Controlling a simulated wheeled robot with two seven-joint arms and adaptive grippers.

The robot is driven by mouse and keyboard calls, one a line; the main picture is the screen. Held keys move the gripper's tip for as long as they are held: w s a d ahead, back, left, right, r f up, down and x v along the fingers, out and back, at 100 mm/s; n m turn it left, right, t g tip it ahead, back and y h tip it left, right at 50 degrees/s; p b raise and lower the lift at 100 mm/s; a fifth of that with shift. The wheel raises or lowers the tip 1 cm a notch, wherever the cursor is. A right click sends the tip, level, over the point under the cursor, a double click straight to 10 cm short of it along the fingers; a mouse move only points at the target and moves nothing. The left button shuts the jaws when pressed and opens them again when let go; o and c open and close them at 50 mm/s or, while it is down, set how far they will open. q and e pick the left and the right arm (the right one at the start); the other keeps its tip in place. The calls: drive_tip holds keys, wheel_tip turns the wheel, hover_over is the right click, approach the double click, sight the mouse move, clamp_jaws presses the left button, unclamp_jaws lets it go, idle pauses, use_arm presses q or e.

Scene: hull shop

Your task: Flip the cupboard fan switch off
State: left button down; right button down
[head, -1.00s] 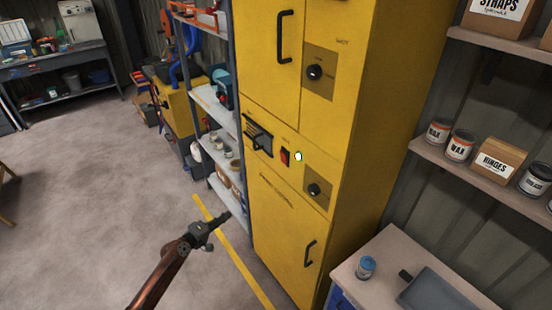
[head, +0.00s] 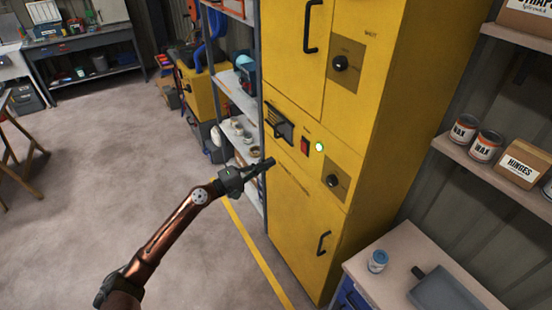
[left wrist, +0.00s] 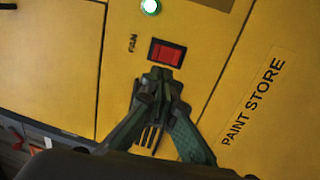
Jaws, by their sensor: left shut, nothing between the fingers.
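The yellow cupboard (head: 285,208) stands in the middle of the head view. Its red fan switch (head: 305,147) sits in a black frame beside a lit green-white lamp (head: 319,147). In the left wrist view the switch (left wrist: 166,53) is by the word FAN, and the lamp (left wrist: 150,6) is above it. My left gripper (head: 270,163) is shut and empty, in front of the cupboard, below and left of the switch in the head view. In the left wrist view its fingertips (left wrist: 158,78) are just below the switch; I cannot tell whether they touch the cupboard. My right gripper is not in view.
Black knobs (head: 340,63) and door handles (head: 323,244) stick out from the cupboard. A black vent (head: 279,124) is left of the switch. Open shelves (head: 243,100) stand to the left, a workbench (head: 400,262) at the lower right. The floor at left is mostly clear.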

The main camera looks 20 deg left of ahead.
use_arm(q)
drive_tip(key=p+x, duration=0.2)
drive_tip(key=x, duration=1)
drive_tip(key=shift+w+r, duration=0.1)
drive_tip(key=shift+w, duration=0.05)
drive_tip(key=shift+d+r+p, duration=0.1)
drive_tip(key=shift+r+p, duration=0.05)
drive_tip(key=shift+p, duration=0.25)
drive_tip(key=p, duration=0.2)
drive_tip(key=r+p, duration=0.1)
drive_tip(key=shift+w+d+g+y+p, duration=0.15)
drive_tip(key=shift+w+g+y+p, duration=0.15)
drive_tip(key=shift+p, duration=0.1)
drive_tip(key=shift+f+b, duration=0.45)
drive_tip(key=shift+f, duration=0.1)
drive_tip(key=shift+s, duration=0.15)
drive_tip(key=b, duration=0.1)
approach(303, 145)
drive_tip(key=s+a+r, duration=0.2)
drive_tip(key=s+a, duration=0.1)
drive_tip(key=s, duration=0.2)
drive_tip(key=shift+s+a+r, duration=0.15)
drive_tip(key=shift+a+r, duration=0.05)
drive_tip(key=shift+a, duration=0.15)
